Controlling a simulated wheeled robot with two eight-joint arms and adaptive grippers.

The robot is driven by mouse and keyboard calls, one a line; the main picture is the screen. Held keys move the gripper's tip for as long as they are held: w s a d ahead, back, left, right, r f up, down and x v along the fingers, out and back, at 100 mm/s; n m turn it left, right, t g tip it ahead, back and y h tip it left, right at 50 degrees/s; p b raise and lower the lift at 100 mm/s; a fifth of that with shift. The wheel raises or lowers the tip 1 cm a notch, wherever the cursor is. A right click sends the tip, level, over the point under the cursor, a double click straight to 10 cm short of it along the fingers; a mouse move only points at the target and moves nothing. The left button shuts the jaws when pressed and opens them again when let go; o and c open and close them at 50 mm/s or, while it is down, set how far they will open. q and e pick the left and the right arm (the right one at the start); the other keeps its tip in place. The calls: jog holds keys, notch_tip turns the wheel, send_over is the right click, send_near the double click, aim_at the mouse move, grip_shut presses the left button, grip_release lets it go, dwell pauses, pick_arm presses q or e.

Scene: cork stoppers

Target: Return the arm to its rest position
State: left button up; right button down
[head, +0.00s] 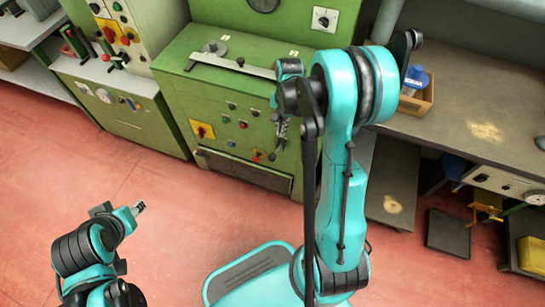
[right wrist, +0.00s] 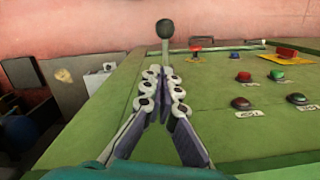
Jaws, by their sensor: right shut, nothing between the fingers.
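My right arm, turquoise and black, rises through the middle of the head view and bends over toward the green machine. My right gripper (head: 281,136) hangs in front of the machine's button panel. In the right wrist view its fingers (right wrist: 164,82) meet with nothing between them. A dark ball knob (right wrist: 165,28) shows just beyond the fingertips. My left gripper (head: 139,208) is at the lower left over the red floor, small in the picture. I cannot tell its opening. I cannot make out any cork stoppers.
The green machine (head: 225,82) carries several buttons and a red switch on a yellow plate (head: 202,131). A grey workbench (head: 460,85) on the right holds a cardboard box (head: 417,101) with a blue item. The red floor (head: 160,250) between the arms is clear.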

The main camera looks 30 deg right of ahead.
dwell(0.5)
jog(key=s+a+r+n+t+h, duration=0.1)
jog(key=s+a+r+n+t, duration=0.6)
jog(key=s+a+r+n, duration=0.5)
notch_tip(320, 180, up, 4)
jog(key=shift+s+a+f+n+t, duration=0.3)
jog(key=shift+a+n, duration=0.3)
jog(key=shift+a, duration=0.3)
jog(key=shift+w, duration=0.1)
